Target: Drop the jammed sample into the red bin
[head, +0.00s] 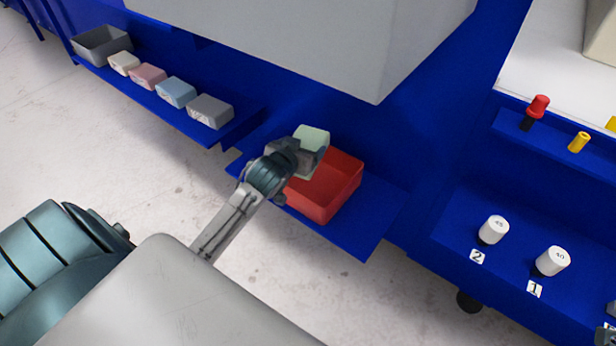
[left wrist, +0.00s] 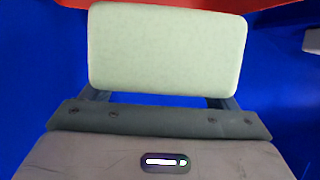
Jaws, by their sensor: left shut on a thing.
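A pale green foam sample (head: 313,136) is held in my left gripper (head: 307,150), which is shut on it. In the left wrist view the green sample (left wrist: 167,50) sits between the two fingers of my left gripper (left wrist: 160,98). The red bin (head: 338,190) stands on a blue shelf, and my gripper is over its upper left part in the head view. A red edge of the bin (left wrist: 180,4) shows along the top of the left wrist view. The bin's inside is partly hidden by my arm.
A grey bin (head: 101,45) and several foam blocks (head: 176,91) line a blue shelf at the upper left. A large grey box (head: 310,40) overhangs behind the red bin. White cylinders (head: 553,261) and a red knob (head: 539,105) are on the right.

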